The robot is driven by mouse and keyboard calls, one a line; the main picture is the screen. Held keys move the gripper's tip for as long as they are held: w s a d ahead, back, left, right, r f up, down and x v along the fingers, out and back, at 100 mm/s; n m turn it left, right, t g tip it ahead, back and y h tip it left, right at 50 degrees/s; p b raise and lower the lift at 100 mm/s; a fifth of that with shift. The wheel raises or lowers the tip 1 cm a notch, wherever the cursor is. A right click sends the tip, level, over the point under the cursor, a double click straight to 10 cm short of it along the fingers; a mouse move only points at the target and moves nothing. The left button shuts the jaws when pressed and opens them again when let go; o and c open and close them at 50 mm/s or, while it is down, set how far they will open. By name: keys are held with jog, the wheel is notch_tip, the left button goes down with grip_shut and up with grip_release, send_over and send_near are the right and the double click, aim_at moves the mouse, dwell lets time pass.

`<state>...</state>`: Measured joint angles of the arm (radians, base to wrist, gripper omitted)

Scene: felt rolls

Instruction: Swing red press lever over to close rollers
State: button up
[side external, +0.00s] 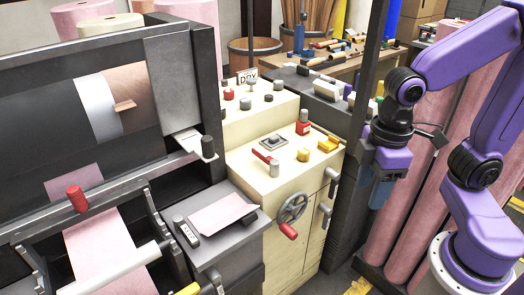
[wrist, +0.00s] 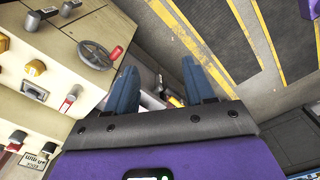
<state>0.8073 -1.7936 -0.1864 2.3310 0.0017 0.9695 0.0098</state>
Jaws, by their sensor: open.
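Several red handles are in view, and I cannot tell for certain which is the press lever. A red grip (side external: 76,198) stands on the press frame at the left, above the pink sheet and rollers. A short red lever (side external: 264,156) lies on top of the cream cabinet. A red handle (side external: 288,231) sits on the handwheel (side external: 292,208) on the cabinet front; the handwheel also shows in the wrist view (wrist: 96,54). My gripper (side external: 381,190) hangs right of the cabinet, clear of all of these. Its blue fingers (wrist: 160,68) are apart with nothing between them.
The cream cabinet (side external: 250,196) carries several knobs and yellow parts. A dark post (side external: 360,130) stands between it and my gripper. Tall pink rolls (side external: 415,200) stand close behind my arm. The yellow-striped floor (wrist: 215,35) is partly clear.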

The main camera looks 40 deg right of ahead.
jog(key=w+a+r+m, duration=0.1)
jog(key=w+a+m, duration=0.1)
jog(key=w, duration=0.4)
jog(key=w+a+r+m, duration=0.1)
jog(key=w+a+r, duration=0.15)
jog(key=w, duration=0.45)
jog(key=m, duration=0.8)
send_over(260, 151)
notch_tip(260, 151, down, 3)
notch_tip(260, 151, down, 17)
jog(key=shift+d+r, duration=0.1)
jog(key=shift+r, duration=0.05)
grip_shut()
